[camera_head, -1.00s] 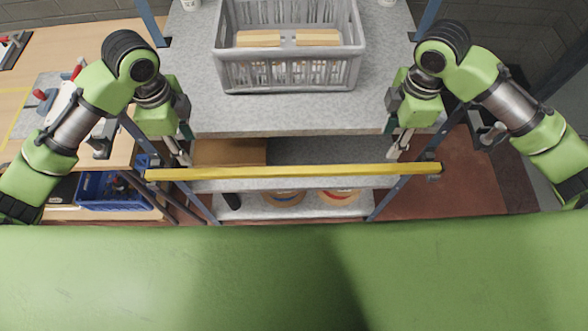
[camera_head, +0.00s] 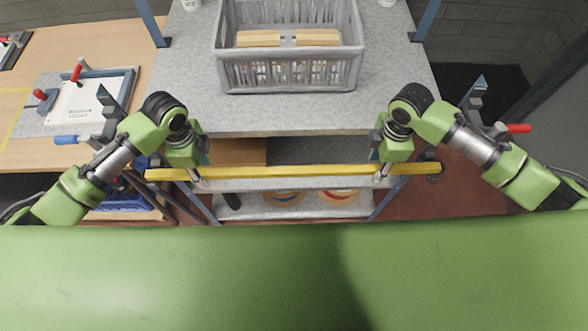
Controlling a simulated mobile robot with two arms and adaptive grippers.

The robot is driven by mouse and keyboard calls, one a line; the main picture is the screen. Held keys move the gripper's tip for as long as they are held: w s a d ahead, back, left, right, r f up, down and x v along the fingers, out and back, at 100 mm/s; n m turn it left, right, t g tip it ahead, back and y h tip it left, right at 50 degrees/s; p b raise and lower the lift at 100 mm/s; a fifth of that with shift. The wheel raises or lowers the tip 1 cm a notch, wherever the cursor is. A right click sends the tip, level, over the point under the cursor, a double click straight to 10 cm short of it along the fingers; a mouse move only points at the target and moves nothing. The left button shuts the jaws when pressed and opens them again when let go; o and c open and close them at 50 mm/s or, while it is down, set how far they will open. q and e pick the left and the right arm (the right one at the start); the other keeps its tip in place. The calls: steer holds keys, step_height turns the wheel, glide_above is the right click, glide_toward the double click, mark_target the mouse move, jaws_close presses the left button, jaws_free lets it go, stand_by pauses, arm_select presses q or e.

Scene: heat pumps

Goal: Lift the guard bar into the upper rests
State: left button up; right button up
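The yellow guard bar (camera_head: 290,170) lies level across the front of the shelf rack, in front of the lower shelf. Its right end sits by a dark bracket (camera_head: 434,178) on the right post. My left gripper (camera_head: 194,177) is at the bar's left part, and my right gripper (camera_head: 380,177) is at its right part. Both point down with their fingertips at the bar. The fingertips are too small to show whether they are closed around it. Higher up, grey brackets, likely the upper rests, show on the left post (camera_head: 108,128) and right post (camera_head: 488,126).
A grey crate (camera_head: 290,78) with wooden blocks stands on the upper shelf (camera_head: 190,110). A blue handle (camera_head: 68,139) sticks out by the left post, a red one (camera_head: 518,128) by the right. A wooden bench (camera_head: 30,150) is at left. Tubs (camera_head: 338,196) stand on the lower shelf.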

arm_select(q)
jaws_close()
arm_select(e)
jaws_close()
steer(key=shift+r, duration=0.1)
